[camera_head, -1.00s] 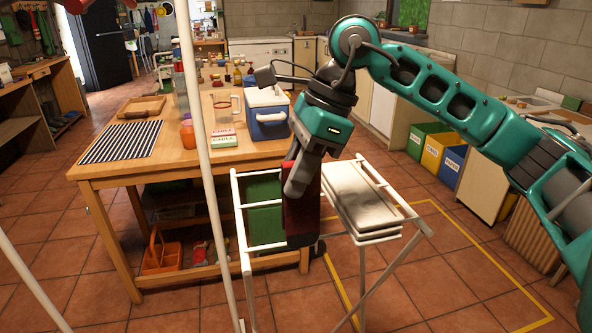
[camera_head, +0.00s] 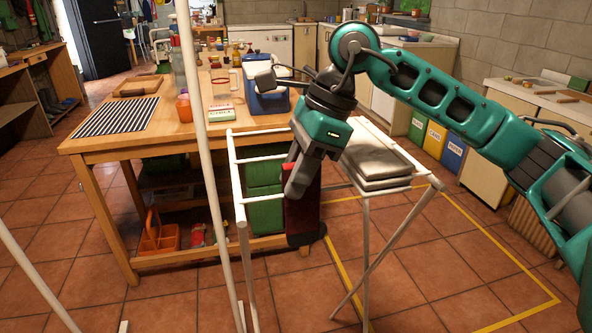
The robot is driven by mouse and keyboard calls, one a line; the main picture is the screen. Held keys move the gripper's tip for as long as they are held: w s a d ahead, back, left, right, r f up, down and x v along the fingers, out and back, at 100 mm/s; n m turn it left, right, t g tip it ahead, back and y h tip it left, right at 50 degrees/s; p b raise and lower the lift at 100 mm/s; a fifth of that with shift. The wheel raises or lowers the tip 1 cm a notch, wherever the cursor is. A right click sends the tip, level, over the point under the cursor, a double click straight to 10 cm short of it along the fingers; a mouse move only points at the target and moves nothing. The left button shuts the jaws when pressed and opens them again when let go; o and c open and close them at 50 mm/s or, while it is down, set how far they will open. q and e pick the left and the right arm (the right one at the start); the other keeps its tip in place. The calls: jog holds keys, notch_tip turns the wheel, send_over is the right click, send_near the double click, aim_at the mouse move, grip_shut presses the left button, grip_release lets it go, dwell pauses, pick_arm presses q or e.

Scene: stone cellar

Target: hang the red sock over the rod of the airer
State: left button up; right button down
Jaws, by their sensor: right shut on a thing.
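The red sock (camera_head: 302,212) is dark red with a blackish lower end. It hangs down from my right gripper (camera_head: 297,186), which is shut on its upper part. The airer (camera_head: 240,198) is a white frame with thin rods and crossed legs, at the middle of the view. The sock and gripper are in front of part of the airer and hide some of its rods. I cannot tell whether the sock touches a rod. My left gripper is not in view.
Folded grey cloths (camera_head: 378,160) lie on the airer's right part. A wooden table (camera_head: 175,140) stands behind to the left, with a blue and white cooler (camera_head: 268,98) on it. A white pole (camera_head: 198,150) rises at the left. Tiled floor is open at the lower right.

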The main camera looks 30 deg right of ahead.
notch_tip(320, 180, down, 3)
jog(key=shift+b, duration=0.95)
jog(key=shift+f+b, duration=0.45)
jog(key=shift+f, duration=0.15)
jog(key=c, duration=0.9)
grip_release()
jog(key=p+v, duration=0.2)
jog(key=v, duration=1)
jog(key=shift+d+r, duration=0.15)
jog(key=shift+r, duration=0.2)
